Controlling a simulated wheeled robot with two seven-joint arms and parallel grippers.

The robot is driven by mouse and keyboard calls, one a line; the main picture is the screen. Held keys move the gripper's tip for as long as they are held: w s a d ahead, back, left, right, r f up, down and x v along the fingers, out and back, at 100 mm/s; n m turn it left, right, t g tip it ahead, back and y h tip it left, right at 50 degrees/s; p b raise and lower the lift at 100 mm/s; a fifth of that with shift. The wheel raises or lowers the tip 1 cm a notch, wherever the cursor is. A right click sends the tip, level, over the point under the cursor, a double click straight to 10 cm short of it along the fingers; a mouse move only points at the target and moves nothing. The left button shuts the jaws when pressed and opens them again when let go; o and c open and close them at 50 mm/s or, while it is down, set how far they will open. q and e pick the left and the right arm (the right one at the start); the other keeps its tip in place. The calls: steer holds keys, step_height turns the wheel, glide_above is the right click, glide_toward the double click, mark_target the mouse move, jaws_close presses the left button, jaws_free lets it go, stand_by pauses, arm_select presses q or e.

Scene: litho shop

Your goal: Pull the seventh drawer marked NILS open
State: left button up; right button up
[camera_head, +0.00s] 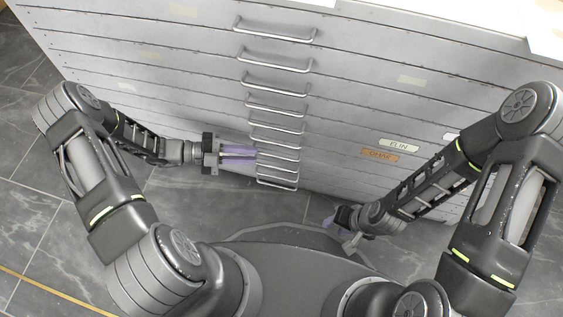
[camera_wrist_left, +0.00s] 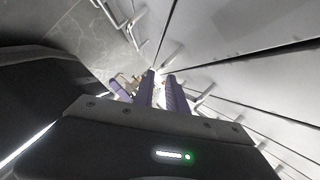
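A grey cabinet of wide, flat drawers (camera_head: 190,70) fills the head view, with a column of bar handles down its middle. My left gripper (camera_head: 256,154) is at the left end of the lower handles (camera_head: 285,152). Its two purple fingers lie nearly parallel with a narrow gap, also seen in the left wrist view (camera_wrist_left: 161,80). I cannot tell whether they close on a handle bar. No label reading NILS can be made out. My right gripper (camera_head: 335,223) hangs low, apart from the cabinet handles; its purple fingers are partly hidden and small.
A cream label reading ELIN (camera_head: 398,146) and an orange label (camera_head: 380,155) with unclear lettering are on the front, right of the handles. Several pale blank labels are scattered above. Grey tile floor (camera_head: 35,225) lies open at the left.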

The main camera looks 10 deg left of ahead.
mark_target(274, 156)
stand_by(0.3)
arm_select(q)
steer(key=b+x, duration=0.2)
steer(key=x, duration=0.4)
steer(key=shift+w+d+f, duration=0.1)
steer(key=shift+d, duration=0.3)
steer(key=shift+w+d, duration=0.15)
steer(key=shift+d, duration=0.35)
jaws_close()
stand_by(0.8)
